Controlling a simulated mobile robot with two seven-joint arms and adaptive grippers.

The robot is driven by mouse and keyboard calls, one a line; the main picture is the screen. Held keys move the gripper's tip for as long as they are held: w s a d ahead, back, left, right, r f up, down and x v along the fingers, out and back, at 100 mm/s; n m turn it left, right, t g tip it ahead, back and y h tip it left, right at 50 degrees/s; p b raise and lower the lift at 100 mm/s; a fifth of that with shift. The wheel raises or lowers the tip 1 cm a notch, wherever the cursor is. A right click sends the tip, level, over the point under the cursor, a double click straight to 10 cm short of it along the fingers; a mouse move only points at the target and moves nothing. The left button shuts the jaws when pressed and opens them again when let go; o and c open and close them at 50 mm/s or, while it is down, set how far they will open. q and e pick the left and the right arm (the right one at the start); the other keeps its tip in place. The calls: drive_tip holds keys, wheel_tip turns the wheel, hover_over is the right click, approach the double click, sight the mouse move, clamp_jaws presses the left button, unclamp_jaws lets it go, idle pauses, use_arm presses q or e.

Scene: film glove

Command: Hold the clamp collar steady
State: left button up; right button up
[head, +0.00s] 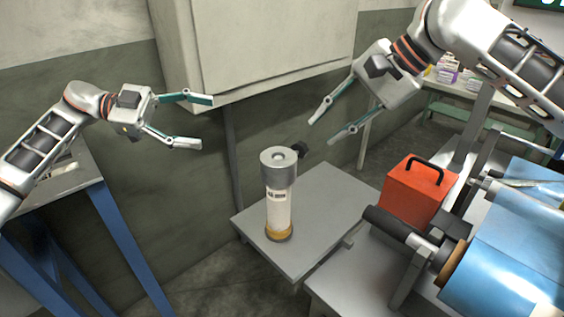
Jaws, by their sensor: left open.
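The clamp collar (278,171) is a grey metal ring with a round cap and a black knob (300,149) on its right side. It sits at the top of an upright white cylinder (278,210) with a dark label and an amber band near its base. My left gripper (206,123) is open and empty, to the left of the collar and apart from it. My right gripper (321,132) is also open and empty, above and to the right of the collar in the picture. Neither gripper touches the collar or the cylinder.
The cylinder stands on a small grey table (322,205) with bare surface around it. A red box (412,195) with a black handle and a machine with a blue film roll (515,245) stand at the right. A beige cabinet (270,45) hangs behind. A blue-legged table (130,240) is at left.

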sight(273, 165)
use_arm(q)
drive_tip(key=shift+s+d+f+n+g+y, duration=0.3)
drive_tip(key=shift+s+d+f+g, duration=0.85)
drive_tip(key=shift+d, duration=1.7)
drive_tip(key=shift+s+d+f+n+g+y, duration=0.3)
drive_tip(key=shift+s+d+f+g, duration=0.25)
drive_tip(key=shift+s+d, duration=1.7)
drive_tip(key=shift+s+d+f+n+g+y, duration=0.3)
drive_tip(key=shift+s+d+f+g, duration=0.5)
drive_tip(key=shift+d, duration=2.6)
drive_tip(key=shift+f, duration=0.1)
